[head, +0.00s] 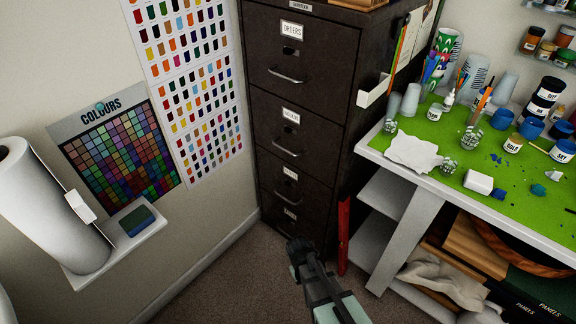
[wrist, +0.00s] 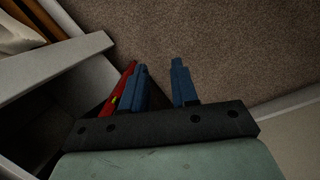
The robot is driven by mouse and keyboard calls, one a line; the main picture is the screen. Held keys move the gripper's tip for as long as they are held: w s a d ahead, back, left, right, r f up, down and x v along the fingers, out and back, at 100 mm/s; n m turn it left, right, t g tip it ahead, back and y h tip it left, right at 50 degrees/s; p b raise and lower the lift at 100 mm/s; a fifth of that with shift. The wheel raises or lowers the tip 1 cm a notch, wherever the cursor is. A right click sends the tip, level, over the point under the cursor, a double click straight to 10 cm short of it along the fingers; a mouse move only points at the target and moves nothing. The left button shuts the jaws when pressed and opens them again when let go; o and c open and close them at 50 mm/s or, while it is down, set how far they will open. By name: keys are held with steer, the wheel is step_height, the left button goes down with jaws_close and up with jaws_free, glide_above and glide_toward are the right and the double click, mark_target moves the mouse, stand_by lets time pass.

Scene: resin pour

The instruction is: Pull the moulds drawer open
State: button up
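A dark brown filing cabinet (head: 298,105) stands in the corner in the head view, with a column of drawers that all look shut. The top drawer's label (head: 292,29) reads ORDERS. The labels lower down, such as the second one (head: 291,116), are too small to read, so I cannot tell which is the moulds drawer. Each of the upper drawers has a pale bar handle, like the second drawer's handle (head: 286,152). My gripper (head: 296,244) is low in front of the cabinet's bottom drawer. In the wrist view its two blue fingers (wrist: 161,66) are apart and empty above carpet.
A red upright tool (head: 343,236) leans beside the cabinet's lower right and shows left of my fingers in the wrist view (wrist: 119,92). The white workbench (head: 408,192) and its shelves stand right. Carpet (head: 225,285) is clear left of my arm.

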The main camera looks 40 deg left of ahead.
steer(key=a+r+n+t, duration=0.25)
steer(key=a+r, duration=0.25)
steer(key=a, duration=0.7)
steer(key=n+t+y, duration=0.3)
steer(key=t, duration=0.9)
glide_toward(287, 151)
steer(key=x, duration=1)
steer(key=shift+w+f, duration=0.2)
steer(key=shift+f, duration=0.05)
jaws_close()
